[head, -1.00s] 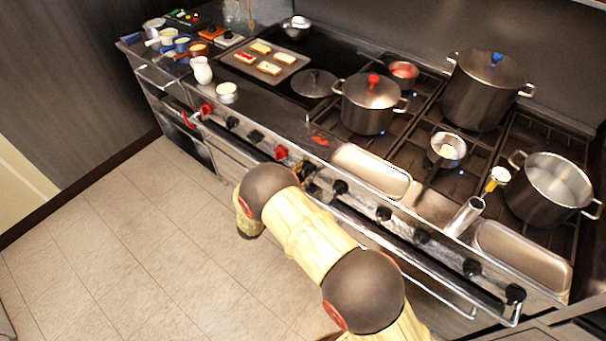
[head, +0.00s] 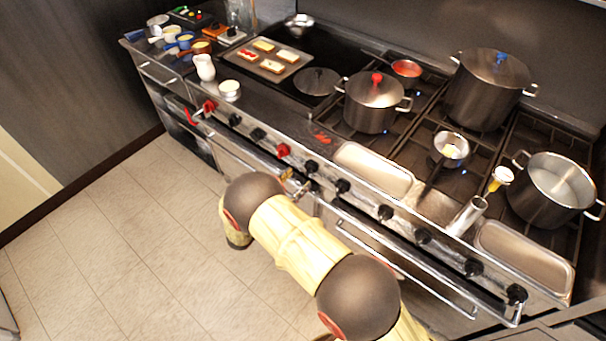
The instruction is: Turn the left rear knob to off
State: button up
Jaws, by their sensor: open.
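A row of knobs runs along the front of the range. A red knob (head: 283,150) sits left of a black knob (head: 311,166), another black knob (head: 343,186) and more black knobs to the right. I cannot tell from this view which is the left rear knob or where each one points. My gripper (head: 294,182) shows as small gold-coloured parts just below and left of the first black knob, close to the front panel. It looks empty and open, apart from the knobs as far as I can see. My forearm hides part of it.
A steel handrail (head: 405,270) runs along the range front below the knobs. A lidded pot with a red handle (head: 371,103), a red-filled pan (head: 406,68), a blue-handled pot (head: 487,90) and an open pot (head: 552,188) stand on the burners. The floor at left is clear.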

jog(key=v, duration=0.6)
jog(key=shift+s+a, duration=0.2)
jog(key=shift+s, duration=0.05)
